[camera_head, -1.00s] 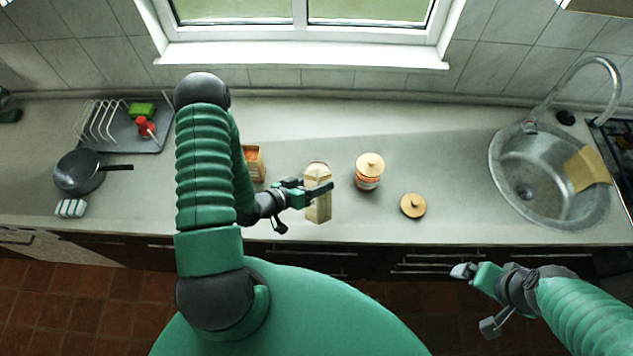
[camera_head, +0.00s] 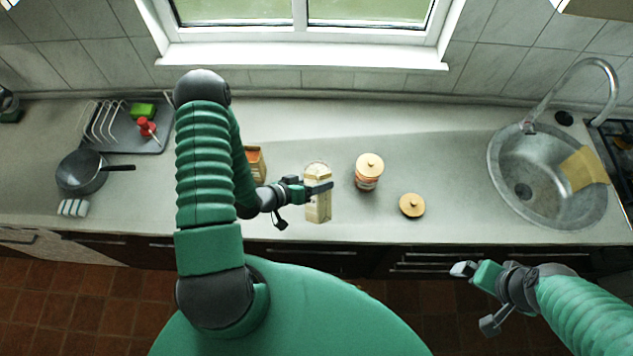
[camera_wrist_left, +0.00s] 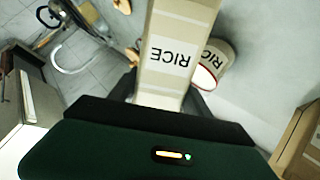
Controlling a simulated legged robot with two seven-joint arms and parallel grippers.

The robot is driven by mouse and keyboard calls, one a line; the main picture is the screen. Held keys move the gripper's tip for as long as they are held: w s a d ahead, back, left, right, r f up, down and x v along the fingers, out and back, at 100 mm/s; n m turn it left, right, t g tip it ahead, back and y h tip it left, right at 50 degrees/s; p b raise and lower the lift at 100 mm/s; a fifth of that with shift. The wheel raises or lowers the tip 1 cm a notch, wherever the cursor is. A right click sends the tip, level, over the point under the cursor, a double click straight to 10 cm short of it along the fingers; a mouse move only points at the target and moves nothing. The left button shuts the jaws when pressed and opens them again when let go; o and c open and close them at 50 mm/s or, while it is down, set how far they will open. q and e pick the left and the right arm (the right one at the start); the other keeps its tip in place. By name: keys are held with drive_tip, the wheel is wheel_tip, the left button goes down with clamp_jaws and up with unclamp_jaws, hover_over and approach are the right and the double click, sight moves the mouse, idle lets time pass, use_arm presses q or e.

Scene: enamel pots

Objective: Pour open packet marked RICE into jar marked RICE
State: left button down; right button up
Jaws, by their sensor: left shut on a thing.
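The RICE packet (camera_head: 318,209) is cream and tan, with its printed label facing the left wrist view (camera_wrist_left: 176,50). My left gripper (camera_head: 318,188) is shut on it. The packet looks roughly upright in the head view; whether its base touches the counter I cannot tell. The RICE jar (camera_wrist_left: 216,56), pale with a red-edged rim, stands just beyond the packet; its label is partly covered by the packet. In the head view the packet hides most of that jar. My right gripper (camera_head: 465,270) is in front of the counter edge, away from the packet; its jaw opening is unclear.
A lidded jar (camera_head: 368,172) stands right of the packet, with a loose wooden lid (camera_head: 412,205) nearby. An orange-brown packet (camera_head: 256,163) is partly behind my left arm. A pan (camera_head: 80,171) and dish rack are left; the sink (camera_head: 537,205) is right. Counter between lid and sink is clear.

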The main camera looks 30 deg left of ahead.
sight(324, 172)
use_arm(q)
drive_tip(key=shift+w+a+r+n+g+h+p, duration=0.15)
drive_tip(key=shift+r+n+g+h+p, duration=0.55)
drive_tip(key=shift+p, duration=1.45)
idle(1.0)
drive_tip(key=shift+w+f+n+g+p, duration=0.2)
drive_tip(key=shift+f+n+g+p, duration=0.2)
drive_tip(key=shift+g+p, duration=0.45)
drive_tip(key=shift+w+a+r+n+g+h+p, duration=0.3)
drive_tip(key=shift+w+a+r+g+h+p, duration=0.1)
drive_tip(key=shift+w+a+g+p, duration=0.3)
idle(0.8)
drive_tip(key=shift+w+r+g+p, duration=0.2)
drive_tip(key=shift+w+g+p, duration=0.05)
drive_tip(key=shift+p, duration=0.35)
drive_tip(key=shift+w+a+r+n+g+h, duration=0.15)
drive_tip(key=shift+w+a+n+g+h, duration=0.05)
drive_tip(key=shift+n+g+h, duration=0.35)
drive_tip(key=shift+w+r+g, duration=0.1)
drive_tip(key=shift+w+g, duration=0.05)
drive_tip(key=shift+g, duration=0.1)
drive_tip(key=shift+r, duration=0.1)
idle(0.4)
